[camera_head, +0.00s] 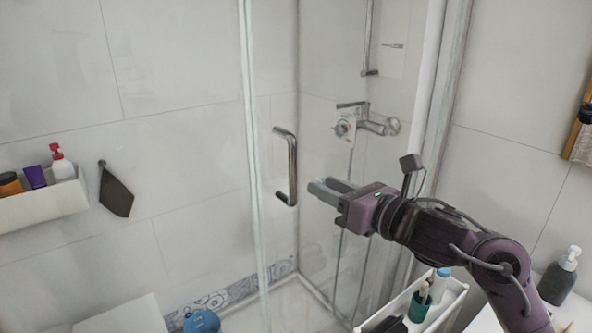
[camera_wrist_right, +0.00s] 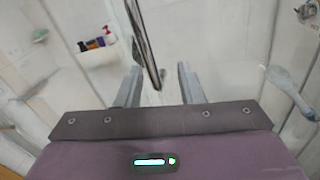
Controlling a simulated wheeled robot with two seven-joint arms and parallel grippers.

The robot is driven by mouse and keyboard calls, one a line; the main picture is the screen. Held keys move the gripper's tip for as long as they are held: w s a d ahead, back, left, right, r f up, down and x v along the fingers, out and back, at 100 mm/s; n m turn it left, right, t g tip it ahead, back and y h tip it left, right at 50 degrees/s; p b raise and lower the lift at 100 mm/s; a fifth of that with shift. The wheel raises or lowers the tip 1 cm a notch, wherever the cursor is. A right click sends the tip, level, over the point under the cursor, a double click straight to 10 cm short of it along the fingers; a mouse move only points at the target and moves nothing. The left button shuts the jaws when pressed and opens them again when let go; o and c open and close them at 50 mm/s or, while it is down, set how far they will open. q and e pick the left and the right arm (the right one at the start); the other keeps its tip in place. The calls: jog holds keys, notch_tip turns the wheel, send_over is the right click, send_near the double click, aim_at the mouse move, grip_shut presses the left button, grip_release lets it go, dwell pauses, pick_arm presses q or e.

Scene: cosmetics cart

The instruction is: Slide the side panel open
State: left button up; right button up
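The side panel is a clear glass shower panel (camera_head: 272,228) with a vertical chrome handle (camera_head: 287,166). My right gripper (camera_head: 320,187) reaches in from the right and its fingers point at the lower part of the handle. In the right wrist view the two grey fingers (camera_wrist_right: 158,84) are spread apart. The handle (camera_wrist_right: 145,50) shows between and beyond them there, and the fingers do not appear closed on it. Whether a finger touches it I cannot tell. My left gripper is not in view.
A soap bottle (camera_head: 560,276) is at the right. A wall shelf (camera_head: 45,203) with bottles is at the left. Shower taps (camera_head: 366,124) are behind the glass.

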aim_at(296, 170)
jog(key=w+a+p, duration=0.1)
jog(key=a, duration=0.1)
jog(key=w+a+r+n+p, duration=0.1)
jog(key=a, duration=0.1)
jog(key=w+a+r+n+p, duration=0.1)
jog(key=a, duration=0.1)
jog(key=shift+w+a+g+y+p, duration=0.15)
jog(key=shift+w+g+y+p, duration=0.15)
jog(key=shift+w+y+p, duration=0.1)
jog(key=shift+w+a+f, duration=0.1)
jog(key=shift+w+a, duration=0.05)
jog(key=shift+w, duration=0.05)
grip_shut()
